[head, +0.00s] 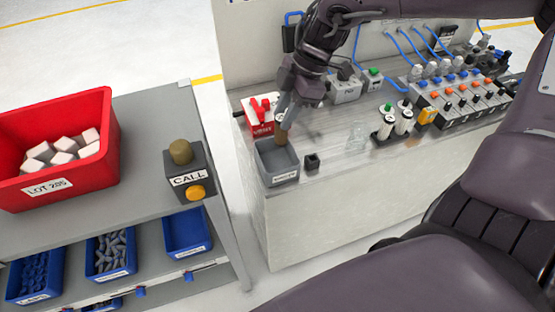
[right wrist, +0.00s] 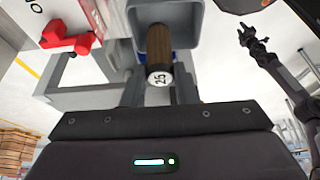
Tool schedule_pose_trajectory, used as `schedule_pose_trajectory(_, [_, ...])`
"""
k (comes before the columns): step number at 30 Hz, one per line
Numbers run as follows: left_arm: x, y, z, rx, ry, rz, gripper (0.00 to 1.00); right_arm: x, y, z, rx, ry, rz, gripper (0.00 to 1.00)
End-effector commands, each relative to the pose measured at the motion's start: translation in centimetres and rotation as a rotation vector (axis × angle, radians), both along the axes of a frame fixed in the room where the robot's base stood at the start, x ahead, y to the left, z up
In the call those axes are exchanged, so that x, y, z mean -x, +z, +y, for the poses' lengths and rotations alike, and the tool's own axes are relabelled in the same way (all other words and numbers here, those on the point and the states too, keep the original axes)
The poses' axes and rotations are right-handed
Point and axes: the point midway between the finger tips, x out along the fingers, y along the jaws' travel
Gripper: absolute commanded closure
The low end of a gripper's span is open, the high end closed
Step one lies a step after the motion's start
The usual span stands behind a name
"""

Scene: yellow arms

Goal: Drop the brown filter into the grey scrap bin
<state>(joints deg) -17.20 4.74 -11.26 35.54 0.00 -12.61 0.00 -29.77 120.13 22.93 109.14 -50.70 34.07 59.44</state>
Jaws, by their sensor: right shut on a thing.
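The brown filter (head: 281,137) is a short cylinder between the fingers of my right gripper (head: 281,126), which is shut on it. In the head view it hangs over the back part of the grey scrap bin (head: 283,178). In the right wrist view the filter (right wrist: 159,45) shows its pale end marked 25, and the grey bin (right wrist: 188,25) is behind it. How far the filter is above the bin floor is hard to tell. My left gripper (right wrist: 252,40) seems to show small at the upper right of the wrist view; its jaws are unclear.
Pale filters (head: 404,122) and a row of valves stand further right. A side bench holds a red crate (head: 107,140) and the call box (head: 188,172).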

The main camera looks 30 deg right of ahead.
Motion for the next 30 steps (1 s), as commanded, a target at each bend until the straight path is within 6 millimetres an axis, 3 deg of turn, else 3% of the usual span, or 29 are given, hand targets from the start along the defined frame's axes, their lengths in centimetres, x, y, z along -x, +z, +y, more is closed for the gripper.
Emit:
schedule_pose_trajectory(1, [0.0, 0.0, 0.0, 0.0, 0.0, 0.0, 0.64, 0.0, 0.0, 0.0, 0.0, 0.0, 0.0, 0.7])
schedule_pose_trajectory(6, [0.0, 0.0, 0.0, 0.001, -0.001, 0.0, 0.64, 0.0, 0.0, 0.0, 0.0, 0.0, 0.0, 0.48])
schedule_pose_trajectory(17, [0.1, -0.1, -0.5, 0.005, -0.005, 0.001, 0.64, 0.0, 0.7, -0.2, 0.0, 0.0, -0.002, 0.48])
schedule_pose_trajectory(30, [0.1, -1.0, -0.5, 0.006, -0.004, 0.001, 0.64, 0.6, 6.6, -2.7, 0.0, -0.001, -0.002, 0.48])
